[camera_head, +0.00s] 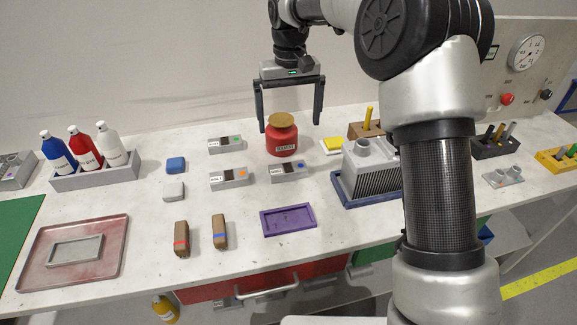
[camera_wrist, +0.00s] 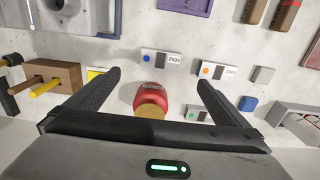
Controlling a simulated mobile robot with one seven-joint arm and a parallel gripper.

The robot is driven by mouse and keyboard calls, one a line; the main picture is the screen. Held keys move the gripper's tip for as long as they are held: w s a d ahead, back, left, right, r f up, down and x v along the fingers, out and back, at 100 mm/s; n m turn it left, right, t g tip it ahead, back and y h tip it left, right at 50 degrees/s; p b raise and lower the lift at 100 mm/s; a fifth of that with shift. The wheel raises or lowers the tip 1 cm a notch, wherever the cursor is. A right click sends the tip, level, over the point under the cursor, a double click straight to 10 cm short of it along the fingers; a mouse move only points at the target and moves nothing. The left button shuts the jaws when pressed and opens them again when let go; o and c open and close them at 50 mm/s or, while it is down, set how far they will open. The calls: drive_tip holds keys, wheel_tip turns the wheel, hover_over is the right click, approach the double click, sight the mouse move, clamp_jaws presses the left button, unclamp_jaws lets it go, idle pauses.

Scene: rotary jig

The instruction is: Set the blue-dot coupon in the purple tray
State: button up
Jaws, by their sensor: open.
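The blue-dot coupon (camera_head: 287,173) is a grey block with a white label and a blue dot, lying on the bench in front of the red jar. It also shows in the wrist view (camera_wrist: 160,59), just beyond my fingertips. The purple tray (camera_head: 262,222) lies nearer the bench's front edge, with a few small dark marks or pins inside; part of it shows at the wrist view's top edge (camera_wrist: 199,5). My gripper (camera_head: 290,126) is open and empty, pointing down above the red jar's area, apart from the coupon. It also shows in the wrist view (camera_wrist: 158,80).
The red jar (camera_head: 281,140) with a tan lid stands between my fingers in view. An orange-dot coupon (camera_head: 229,179) and green-dot coupon (camera_head: 226,145) lie to the left. A finned grey block (camera_head: 370,180) stands to the right. Two brown blocks (camera_head: 181,239) (camera_head: 219,232) lie left of the tray.

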drive_tip(key=b, duration=0.1)
hover_over(288, 168)
drive_tip(key=f, duration=1.1)
drive_tip(key=shift+s+d, duration=0.1)
drive_tip(key=shift+d, duration=0.1)
drive_tip(key=f, duration=0.2)
drive_tip(key=f+b, duration=0.1)
drive_tip(key=f, duration=0.2)
drive_tip(key=shift+w+a, duration=0.2)
drive_tip(key=shift+c, duration=0.4)
